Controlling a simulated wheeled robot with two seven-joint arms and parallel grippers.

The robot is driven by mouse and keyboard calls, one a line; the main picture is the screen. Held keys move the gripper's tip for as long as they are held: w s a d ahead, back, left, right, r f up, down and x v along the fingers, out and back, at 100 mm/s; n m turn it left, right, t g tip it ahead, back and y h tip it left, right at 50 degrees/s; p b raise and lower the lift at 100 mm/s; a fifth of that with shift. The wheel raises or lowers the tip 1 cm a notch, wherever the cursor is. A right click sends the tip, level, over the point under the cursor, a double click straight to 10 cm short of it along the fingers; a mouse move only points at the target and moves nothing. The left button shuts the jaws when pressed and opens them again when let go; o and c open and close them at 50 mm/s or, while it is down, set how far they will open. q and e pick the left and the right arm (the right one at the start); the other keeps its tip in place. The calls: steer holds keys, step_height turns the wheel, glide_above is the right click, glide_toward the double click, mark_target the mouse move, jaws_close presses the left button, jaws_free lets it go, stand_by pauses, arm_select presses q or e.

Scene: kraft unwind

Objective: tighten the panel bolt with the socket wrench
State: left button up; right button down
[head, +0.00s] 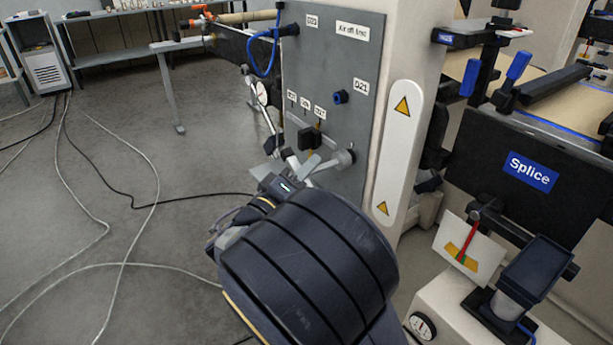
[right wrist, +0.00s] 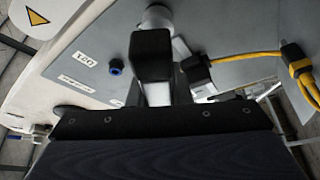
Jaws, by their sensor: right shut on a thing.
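The grey upright panel (head: 335,60) stands ahead of me, with labels on its face. My right gripper (head: 285,172) is near its lower part and is shut on the socket wrench (head: 343,158). The wrench's round silver head is up at the panel face, and its handle runs down left to my jaws. In the right wrist view the silver head (right wrist: 157,17) shows beyond a dark finger, close to the panel (right wrist: 85,72). The bolt is not visible; whether the socket sits on it I cannot tell. My left gripper is not in view.
A blue fitting (head: 340,97) sits higher on the panel. A yellow cable (right wrist: 250,57) runs by the panel in the wrist view. A white pillar (head: 398,145) stands at right. Cables (head: 120,235) lie on the open floor.

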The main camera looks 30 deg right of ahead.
steer(key=shift+f+m+b, duration=0.1)
steer(key=shift+m+b, duration=0.35)
steer(key=shift+m, duration=0.05)
steer(key=shift+h, duration=0.3)
steer(key=shift+m+b, duration=0.6)
steer(key=shift+b, duration=0.25)
steer(key=shift+m+g+h+b, duration=0.3)
steer(key=shift+m+h+b, duration=0.1)
steer(key=shift+m+b, duration=0.4)
steer(key=shift+r, duration=0.2)
